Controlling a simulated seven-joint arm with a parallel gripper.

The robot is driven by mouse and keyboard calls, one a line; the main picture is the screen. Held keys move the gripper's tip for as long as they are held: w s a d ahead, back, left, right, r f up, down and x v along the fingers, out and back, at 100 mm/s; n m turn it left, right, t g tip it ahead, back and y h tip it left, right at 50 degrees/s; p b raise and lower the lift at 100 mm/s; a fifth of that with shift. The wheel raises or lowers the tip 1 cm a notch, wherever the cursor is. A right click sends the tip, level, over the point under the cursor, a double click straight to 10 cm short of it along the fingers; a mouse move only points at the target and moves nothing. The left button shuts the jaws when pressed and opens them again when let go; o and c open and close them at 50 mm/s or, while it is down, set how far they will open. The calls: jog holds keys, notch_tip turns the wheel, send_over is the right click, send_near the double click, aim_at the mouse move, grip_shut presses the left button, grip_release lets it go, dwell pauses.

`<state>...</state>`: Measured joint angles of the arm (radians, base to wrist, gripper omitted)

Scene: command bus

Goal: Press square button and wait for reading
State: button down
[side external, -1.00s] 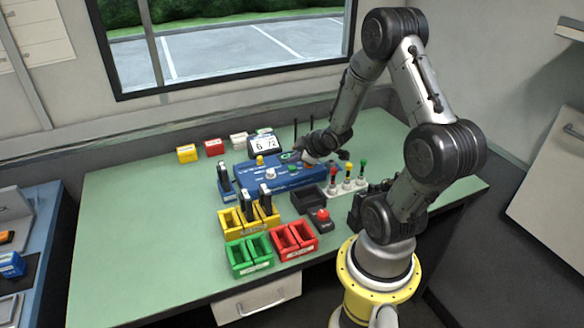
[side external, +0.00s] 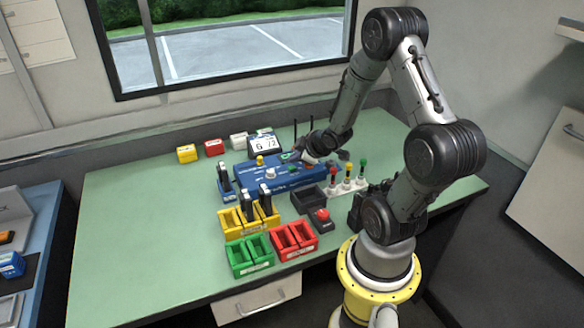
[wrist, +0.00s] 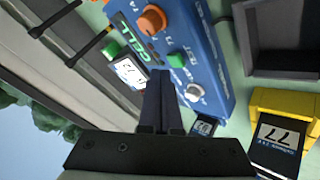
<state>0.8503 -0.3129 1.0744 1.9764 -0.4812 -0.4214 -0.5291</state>
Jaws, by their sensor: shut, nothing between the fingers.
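A blue control box (side external: 278,178) sits on the green table. I cannot tell which control is square. My gripper (wrist: 159,82) is shut and empty, at the box's edge in the wrist view. Its fingers hide what lies behind them; contact cannot be told.
Yellow bins (side external: 236,222) with dark modules, green bins (side external: 248,258) and red bins (side external: 294,240) stand in front of the box. A dark tray (side external: 307,200), a red button (side external: 322,214) and a rack of coloured knobs (side external: 347,185) are to the right. The table's left side is clear.

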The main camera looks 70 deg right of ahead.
jog(key=shift+f, duration=0.1)
jog(key=shift+f, duration=0.3)
jog(key=shift+f, duration=0.4)
dwell(0.7)
jog(key=shift+r, duration=0.8)
jog(key=shift+r, duration=2.5)
